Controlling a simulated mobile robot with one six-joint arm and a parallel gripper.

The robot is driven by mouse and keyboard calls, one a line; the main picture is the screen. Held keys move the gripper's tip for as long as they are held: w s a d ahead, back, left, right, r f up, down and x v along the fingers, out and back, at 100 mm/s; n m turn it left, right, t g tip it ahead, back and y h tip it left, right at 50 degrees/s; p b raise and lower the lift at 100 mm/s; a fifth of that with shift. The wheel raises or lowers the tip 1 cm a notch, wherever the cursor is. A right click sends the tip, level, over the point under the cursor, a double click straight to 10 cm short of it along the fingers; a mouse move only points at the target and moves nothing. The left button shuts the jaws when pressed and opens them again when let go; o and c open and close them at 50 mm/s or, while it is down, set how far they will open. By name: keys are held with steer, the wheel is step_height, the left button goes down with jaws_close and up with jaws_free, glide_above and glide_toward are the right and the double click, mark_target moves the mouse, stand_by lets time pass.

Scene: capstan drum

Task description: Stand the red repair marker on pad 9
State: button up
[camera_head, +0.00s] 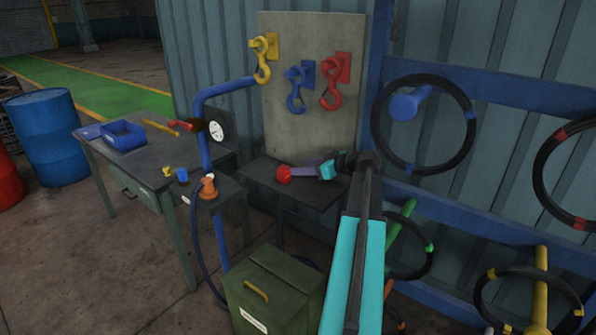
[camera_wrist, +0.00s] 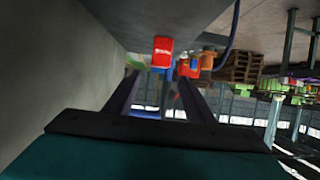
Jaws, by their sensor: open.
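A small red block (camera_head: 284,174), which looks like the repair marker, is at the dark shelf (camera_head: 315,196) below the hook board. It also shows in the wrist view (camera_wrist: 162,51), ahead of my fingers, with a small pale mark on its face. My gripper (camera_head: 299,171) is open, with its purple fingers pointing left toward the block. In the wrist view the fingers (camera_wrist: 159,82) are apart with nothing clearly held between them. I cannot tell whether the fingertips reach the block. I cannot make out any pad number.
Yellow (camera_head: 263,70), blue (camera_head: 296,100) and red (camera_head: 330,98) hooks hang on the board. A blue pipe (camera_head: 202,125) with a gauge stands left of the shelf. An orange bottle-like item (camera_head: 208,187) stands nearby. A green box (camera_head: 272,295) is below; a workbench (camera_head: 150,160) is left.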

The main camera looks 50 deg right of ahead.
steer(key=shift+s+r, duration=0.15)
steer(key=shift+s, duration=0.2)
stand_by(0.5)
